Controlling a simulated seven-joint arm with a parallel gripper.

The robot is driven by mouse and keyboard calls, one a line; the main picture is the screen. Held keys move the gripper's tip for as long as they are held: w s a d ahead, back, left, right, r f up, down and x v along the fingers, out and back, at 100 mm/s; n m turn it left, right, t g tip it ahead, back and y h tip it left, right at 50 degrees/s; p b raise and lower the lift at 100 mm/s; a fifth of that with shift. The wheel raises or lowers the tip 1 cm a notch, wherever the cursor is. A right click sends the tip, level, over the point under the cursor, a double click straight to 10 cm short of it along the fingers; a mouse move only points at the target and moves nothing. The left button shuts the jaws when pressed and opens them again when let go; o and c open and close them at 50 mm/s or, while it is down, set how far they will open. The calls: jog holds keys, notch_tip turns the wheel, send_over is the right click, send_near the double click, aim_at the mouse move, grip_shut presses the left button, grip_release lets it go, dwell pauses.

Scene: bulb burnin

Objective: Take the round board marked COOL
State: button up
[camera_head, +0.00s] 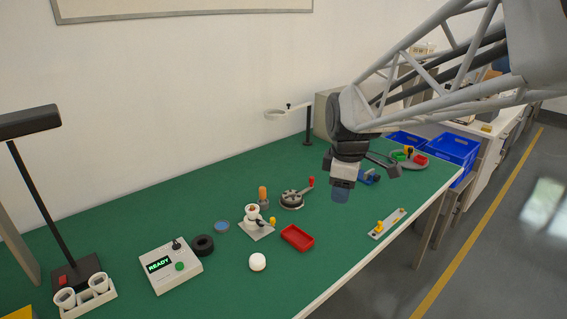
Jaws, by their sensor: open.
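No COOL marking can be read at this size. A round grey board (418,165) lies at the far right end of the green bench, with small green, yellow and red pieces on it. A round metal piece (292,200) with a red-knobbed handle sits mid-bench; I cannot tell any marking on it. My gripper (341,194) is open and points down above the bench, left of the grey board and apart from it. Its fingers are small and partly blurred, and nothing is clearly held between them.
A blue object (369,177) lies beside my gripper. Blue crates (455,150) stand beyond the board. A magnifier stand (308,125) rises behind.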

jog(key=w+a+f+n, duration=0.3)
jog(key=w+a+n, duration=0.2)
jog(key=w+a, duration=0.15)
jog(key=w+a+f+n, duration=0.3)
jog(key=w+a+n, duration=0.2)
jog(key=w, duration=0.3)
jog(key=n+g, duration=0.2)
jog(key=n, duration=0.9)
send_over(252, 206)
notch_tip(252, 206, down, 12)
jog(key=shift+r, duration=0.1)
jog(key=shift+a, duration=0.1)
jog(key=shift+f, duration=0.2)
jog(key=shift+f, duration=1.25)
jog(key=shift+f, duration=2.65)
